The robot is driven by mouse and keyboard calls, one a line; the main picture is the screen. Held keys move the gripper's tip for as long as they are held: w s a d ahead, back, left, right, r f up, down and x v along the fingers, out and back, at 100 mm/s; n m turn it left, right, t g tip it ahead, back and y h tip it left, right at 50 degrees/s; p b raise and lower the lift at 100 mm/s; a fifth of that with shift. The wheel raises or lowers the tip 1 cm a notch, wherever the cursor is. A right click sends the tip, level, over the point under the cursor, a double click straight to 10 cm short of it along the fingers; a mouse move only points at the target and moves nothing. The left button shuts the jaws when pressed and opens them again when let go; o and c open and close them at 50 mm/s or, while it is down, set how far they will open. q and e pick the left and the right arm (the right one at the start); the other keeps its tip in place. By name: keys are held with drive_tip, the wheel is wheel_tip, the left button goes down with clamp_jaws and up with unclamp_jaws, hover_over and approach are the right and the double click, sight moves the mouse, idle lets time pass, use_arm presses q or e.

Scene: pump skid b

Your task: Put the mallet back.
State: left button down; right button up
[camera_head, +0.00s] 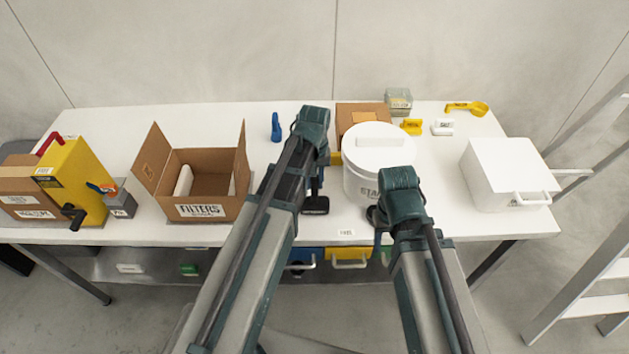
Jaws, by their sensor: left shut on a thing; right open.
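My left gripper (316,190) is over the table left of the white bucket, its fingers mostly hidden by my own arm. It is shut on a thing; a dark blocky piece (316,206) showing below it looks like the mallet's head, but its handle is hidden. My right gripper (377,222) is open at the front of the white bucket (356,185), partly covered by my forearm. I cannot tell whether it touches the bucket. A small white label (346,232) lies at the table's front edge between the grippers.
The white table (460,228) bears an open FILTERS box (202,210), a yellow cranked machine (80,180) at left and a white lidded box (510,172) at right. A blue item (276,127), a cardboard box (362,113) and yellow scoop (468,107) stand behind. A ladder (590,200) is right.

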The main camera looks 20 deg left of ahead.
use_arm(q)
drive_tip(key=shift+f, duration=0.25)
idle(0.3)
drive_tip(key=c, duration=0.6)
unclamp_jaws()
drive_tip(key=shift+r, duration=0.1)
wheel_tip(320, 180, up, 14)
drive_tip(key=p, duration=1.3)
drive_tip(key=s+d+f+m+y+b, duration=0.1)
drive_tip(key=s+d+f+m+b, duration=0.6)
drive_tip(key=s+d, duration=0.3)
drive_tip(key=s+f+b, duration=0.1)
drive_tip(key=s, duration=0.3)
drive_tip(key=shift+s+d+f, duration=0.15)
drive_tip(key=shift+d+f, duration=0.05)
drive_tip(key=shift+d, duration=0.1)
